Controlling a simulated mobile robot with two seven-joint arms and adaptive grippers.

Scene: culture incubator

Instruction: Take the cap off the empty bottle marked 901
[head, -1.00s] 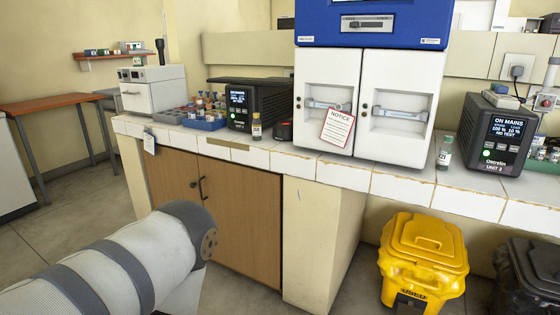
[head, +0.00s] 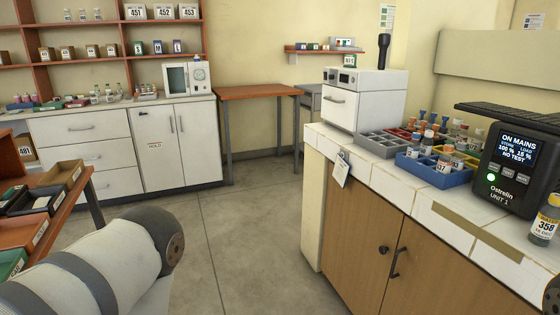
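No bottle that I can read as 901 shows in the head view. A bottle labelled 358 (head: 545,222) stands upright on the tiled bench at the right edge. Several small capped bottles stand in a blue rack (head: 436,176) on the same bench; most of their labels are too small to read. Small bottles also stand on the left wall shelves and the far counter, unreadable from here. My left arm comes in from the lower left, but its gripper does not show. My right gripper is not in view.
The tiled bench (head: 375,178) runs along the right, with a dark power unit (head: 512,165) and a white box device (head: 366,99). A grey rack (head: 378,143) stands beside the blue one. An orange table (head: 258,92) is at the back. Trays sit at left. The middle floor is clear.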

